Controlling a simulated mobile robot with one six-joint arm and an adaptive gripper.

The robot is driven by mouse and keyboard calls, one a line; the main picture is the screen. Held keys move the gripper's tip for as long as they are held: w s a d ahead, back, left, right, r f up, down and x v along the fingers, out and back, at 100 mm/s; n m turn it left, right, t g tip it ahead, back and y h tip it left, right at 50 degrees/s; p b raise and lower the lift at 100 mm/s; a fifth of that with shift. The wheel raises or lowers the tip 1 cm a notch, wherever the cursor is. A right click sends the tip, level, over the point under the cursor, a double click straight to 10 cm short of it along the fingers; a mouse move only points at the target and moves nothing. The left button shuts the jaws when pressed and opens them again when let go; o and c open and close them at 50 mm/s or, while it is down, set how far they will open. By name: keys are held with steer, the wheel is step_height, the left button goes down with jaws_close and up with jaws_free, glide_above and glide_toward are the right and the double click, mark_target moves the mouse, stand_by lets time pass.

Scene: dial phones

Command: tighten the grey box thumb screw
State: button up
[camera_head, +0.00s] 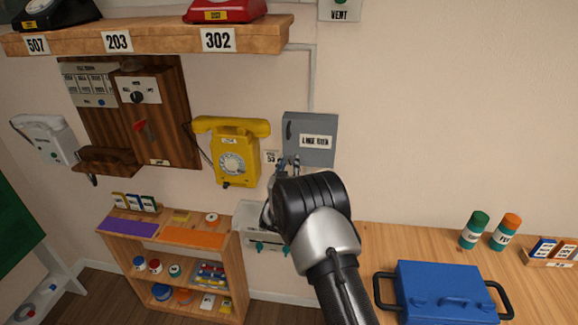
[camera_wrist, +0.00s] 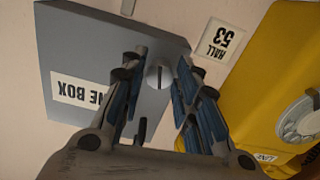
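The grey box (camera_head: 312,128), labelled as a line box, hangs on the wall right of the yellow phone. It also shows in the wrist view (camera_wrist: 85,38). Its round, slotted thumb screw (camera_wrist: 158,74) sits near the box edge and shows between my fingertips. My gripper (camera_head: 286,163) is at the lower left part of the box in the head view. In the wrist view my gripper (camera_wrist: 157,68) is open, with one finger on each side of the screw and gaps visible. Whether the fingertips reach the screw's depth I cannot tell. The screw is hidden by my gripper in the head view.
The yellow phone (camera_head: 231,150) hangs close left of the box, with a small hall 53 label (camera_wrist: 220,38) between them. A shelf (camera_head: 150,40) with phones is above. A blue case (camera_head: 446,280) lies on the wooden bench (camera_head: 390,240) at right.

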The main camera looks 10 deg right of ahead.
jaws_close()
steer(key=shift+f+b, duration=0.1)
steer(key=shift+b, duration=0.2)
